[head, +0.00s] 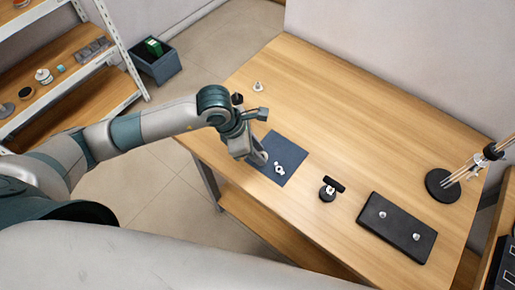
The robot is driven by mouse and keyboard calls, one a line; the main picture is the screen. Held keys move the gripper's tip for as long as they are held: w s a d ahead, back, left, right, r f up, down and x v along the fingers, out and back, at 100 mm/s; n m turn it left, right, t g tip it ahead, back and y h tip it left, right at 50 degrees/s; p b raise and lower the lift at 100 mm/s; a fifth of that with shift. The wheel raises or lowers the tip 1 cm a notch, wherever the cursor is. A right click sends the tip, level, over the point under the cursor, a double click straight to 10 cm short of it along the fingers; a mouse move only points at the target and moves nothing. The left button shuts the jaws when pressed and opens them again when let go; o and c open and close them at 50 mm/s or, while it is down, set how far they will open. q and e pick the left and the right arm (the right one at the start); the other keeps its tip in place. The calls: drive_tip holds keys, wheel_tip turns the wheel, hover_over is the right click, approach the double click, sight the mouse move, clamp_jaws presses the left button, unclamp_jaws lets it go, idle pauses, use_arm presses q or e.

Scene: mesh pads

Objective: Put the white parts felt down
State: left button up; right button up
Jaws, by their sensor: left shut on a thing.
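A dark blue-grey felt (289,151) looks flat at the left edge of the wooden table. A small white part (279,169) shows over its near side, close to my fingertips. My left gripper (261,159) reaches in from the left, low over the felt's left part, and is shut. It seems to hold the felt by this side, but the fingertips are small and the grip itself is hidden. Another small whitish part (258,87) stands on bare wood further back. My right gripper is out of view.
A small black stand with a bar (329,190) and a black block with two light knobs (398,227) are to the right. A round black base with upright rods (443,185) stands at far right. The table's back middle is clear. A shelf (62,70) and blue bin (154,63) are left.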

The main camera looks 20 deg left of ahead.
use_arm(q)
drive_tip(key=shift+f, duration=0.15)
drive_tip(key=o, duration=1)
drive_tip(key=shift+r, duration=0.2)
drive_tip(key=shift+a+r, duration=0.1)
drive_tip(key=shift+r, duration=0.1)
drive_tip(key=b+v, duration=0.4)
drive_tip(key=v, duration=0.7)
drive_tip(key=shift+r, duration=0.2)
drive_tip(key=shift+a, duration=0.15)
